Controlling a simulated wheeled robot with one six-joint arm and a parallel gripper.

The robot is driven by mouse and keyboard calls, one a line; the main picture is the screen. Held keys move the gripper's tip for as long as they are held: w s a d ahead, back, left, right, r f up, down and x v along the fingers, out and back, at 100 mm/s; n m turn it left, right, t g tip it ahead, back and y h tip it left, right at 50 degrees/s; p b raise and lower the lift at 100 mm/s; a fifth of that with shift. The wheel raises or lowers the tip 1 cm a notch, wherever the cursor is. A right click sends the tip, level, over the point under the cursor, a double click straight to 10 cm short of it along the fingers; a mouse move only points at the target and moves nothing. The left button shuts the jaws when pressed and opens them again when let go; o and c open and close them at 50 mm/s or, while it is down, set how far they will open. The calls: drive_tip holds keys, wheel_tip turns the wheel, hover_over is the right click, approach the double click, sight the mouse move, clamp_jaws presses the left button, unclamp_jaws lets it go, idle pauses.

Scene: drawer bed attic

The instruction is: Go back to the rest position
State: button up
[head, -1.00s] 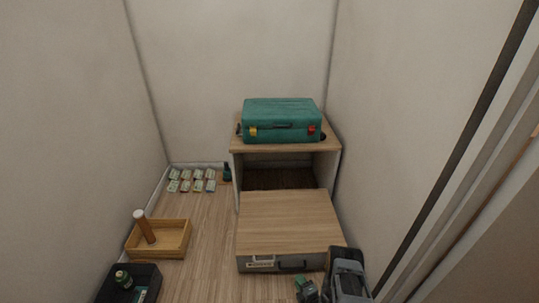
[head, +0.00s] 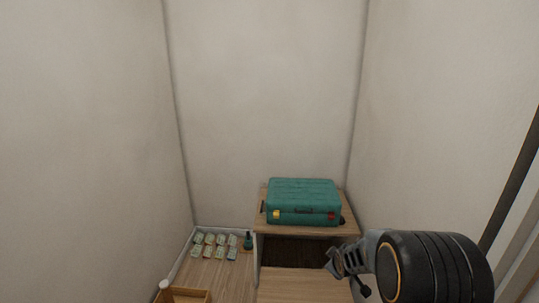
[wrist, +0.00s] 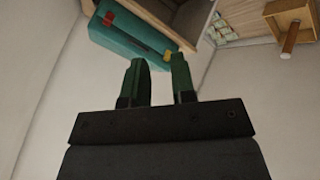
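My gripper (wrist: 158,80) shows in the wrist view with its two green fingers apart and nothing between them. In that view the teal case (wrist: 135,35) lies beyond the fingertips, apart from them. In the head view my arm stands raised at the lower right, with the gripper end (head: 335,265) in front of the wooden cabinet; its fingers are hard to make out there. The teal case also shows in the head view (head: 303,203), lying on top of the wooden cabinet (head: 285,229).
The cabinet's drawer (head: 300,285) is pulled out, below the dark opening. Several small cards or packets (head: 208,247) and a dark green bottle (head: 248,241) sit on the floor to the left. A wooden tray (head: 190,295) is at the lower edge. Walls are close on both sides.

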drive_tip(key=s+a+r+m+g+p, duration=0.1)
drive_tip(key=s+r+m+p, duration=0.15)
drive_tip(key=s+r, duration=0.5)
drive_tip(key=s+a+r+m+g+p, duration=0.15)
drive_tip(key=s+r+p, duration=0.25)
drive_tip(key=r, duration=0.6)
drive_tip(key=s+a+r+m+g+p, duration=0.1)
drive_tip(key=s+r+m+p, duration=0.1)
drive_tip(key=s+r, duration=0.2)
drive_tip(key=s+a+r+m+g+y+p, duration=0.1)
drive_tip(key=s+a+r+m+p, duration=0.1)
drive_tip(key=s, duration=0.7)
wheel_tip(320, 180, up, 3)
drive_tip(key=shift+s+a+f+m+p, duration=0.15)
drive_tip(key=shift+s+m+p, duration=0.25)
drive_tip(key=shift+p, duration=0.1)
drive_tip(key=shift+o, duration=0.4)
